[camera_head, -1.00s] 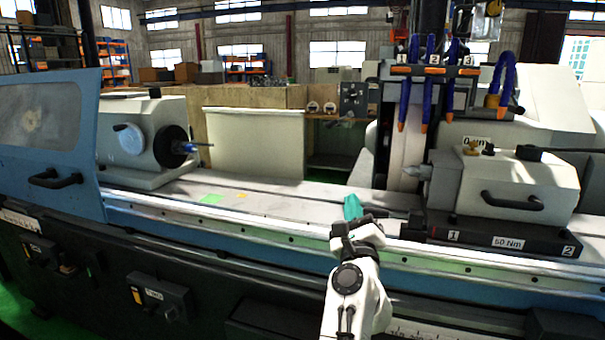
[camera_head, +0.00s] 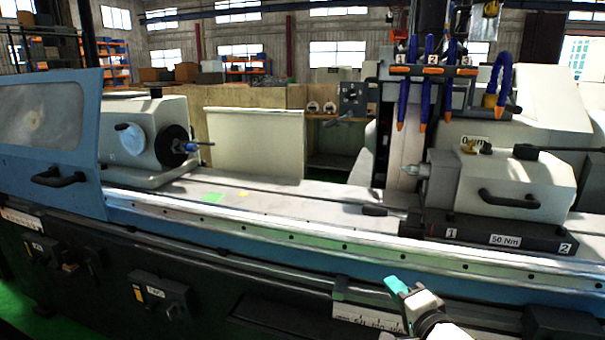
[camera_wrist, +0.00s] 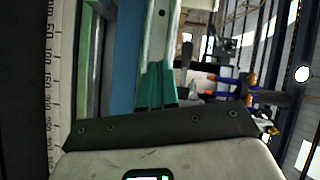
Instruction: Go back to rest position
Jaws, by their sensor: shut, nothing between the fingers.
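My gripper (camera_head: 396,285) shows in the head view at the bottom, right of centre. It is in front of the grinder's blue front edge and below the rail, with its teal fingers pointing up and left. In the wrist view my gripper (camera_wrist: 157,88) has its teal fingers together in the middle, with nothing seen between them. It appears clear of the machine, but the exact gap cannot be told.
The grinder table (camera_head: 290,204) runs across the view, with the workhead (camera_head: 145,140) at left and the tailstock (camera_head: 520,182) at right. A blue guard door (camera_head: 85,115) is at far left. Coolant nozzles (camera_head: 427,85) hang at upper right. A ruler plate (camera_head: 365,318) lies below the gripper.

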